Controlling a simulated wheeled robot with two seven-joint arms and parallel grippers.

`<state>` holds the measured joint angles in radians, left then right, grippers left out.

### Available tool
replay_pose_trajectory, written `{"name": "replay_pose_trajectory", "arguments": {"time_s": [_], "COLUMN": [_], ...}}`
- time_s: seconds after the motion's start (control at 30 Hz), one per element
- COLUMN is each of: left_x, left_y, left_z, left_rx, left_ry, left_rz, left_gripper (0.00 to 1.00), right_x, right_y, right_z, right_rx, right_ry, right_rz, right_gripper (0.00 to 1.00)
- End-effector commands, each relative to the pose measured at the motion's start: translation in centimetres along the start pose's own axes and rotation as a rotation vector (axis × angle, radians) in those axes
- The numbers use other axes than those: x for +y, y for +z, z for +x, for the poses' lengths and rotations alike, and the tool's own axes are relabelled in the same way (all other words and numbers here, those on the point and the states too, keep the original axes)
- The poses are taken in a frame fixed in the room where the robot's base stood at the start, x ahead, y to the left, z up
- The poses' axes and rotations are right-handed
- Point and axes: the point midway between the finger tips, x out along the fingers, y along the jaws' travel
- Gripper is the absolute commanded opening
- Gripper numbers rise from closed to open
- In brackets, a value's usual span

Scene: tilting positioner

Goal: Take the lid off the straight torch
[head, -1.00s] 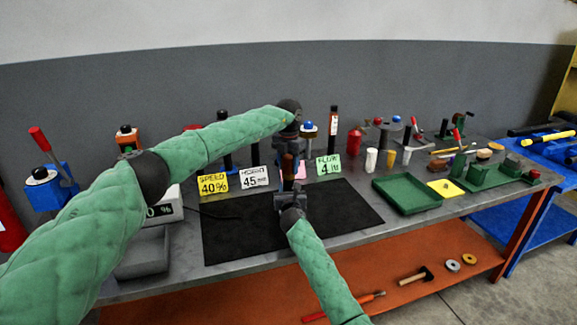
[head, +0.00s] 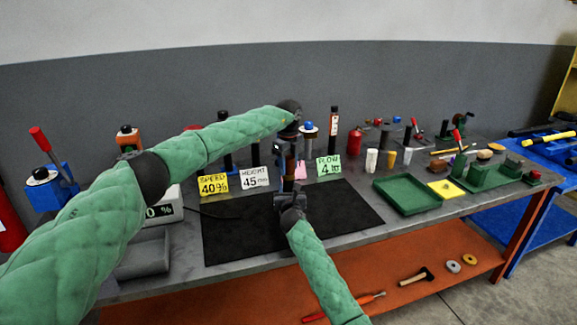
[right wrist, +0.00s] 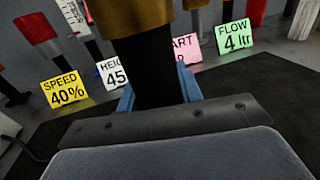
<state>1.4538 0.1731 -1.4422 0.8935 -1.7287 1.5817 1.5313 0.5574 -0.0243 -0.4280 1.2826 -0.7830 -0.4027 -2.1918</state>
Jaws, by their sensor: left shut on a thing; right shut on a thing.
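The straight torch is upright between my two grippers, mostly covered in the head view. Its brown upper part (head: 290,166) shows there as a small strip. In the right wrist view its black shaft (right wrist: 150,72) rises between blue fingertips into a wider brown part (right wrist: 135,15). My right gripper (head: 287,190) is shut on the black shaft from below, over the dark mat. My left gripper (head: 285,147) comes down from above and is shut at the top of the torch, where the lid is. The lid is hidden by the gripper, so its edge cannot be made out.
The dark mat (head: 235,237) lies below. Yellow, white, pink and green cards stand behind, including the speed card (head: 213,184) and flow card (head: 328,167). A green tray (head: 405,197) is to the right, and a grey bin (head: 143,255) is at the left.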

Motion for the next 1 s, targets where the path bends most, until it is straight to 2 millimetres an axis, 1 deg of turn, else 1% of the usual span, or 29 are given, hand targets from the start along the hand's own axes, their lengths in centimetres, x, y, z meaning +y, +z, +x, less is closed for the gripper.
{"name": "replay_pose_trajectory", "arguments": {"time_s": [0.3,0.4,0.5,0.57,1.0], "left_x": [-0.01,0.0,0.0,0.0,-0.01], "left_y": [-0.09,-0.11,-0.13,-0.14,-0.16], "left_z": [-0.03,-0.03,-0.03,-0.03,-0.04], "left_rx": [0.002,0.002,0.002,0.002,0.002], "left_ry": [-0.001,-0.001,-0.001,-0.001,-0.001], "left_rz": [-0.451,-0.572,-0.658,-0.683,-0.679], "left_gripper": [0.16,0.16,0.16,0.16,0.16], "right_x": [0.07,0.04,0.02,0.0,-0.06], "right_y": [-0.01,-0.02,-0.02,-0.02,0.0], "right_z": [-0.01,0.0,0.01,0.02,0.03], "right_rx": [0.001,0.001,0.001,0.001,0.001], "right_ry": [0.0,0.0,0.0,-0.001,-0.001], "right_rz": [0.006,0.006,0.005,0.005,0.002], "right_gripper": [0.0,0.0,0.0,0.0,0.0]}}
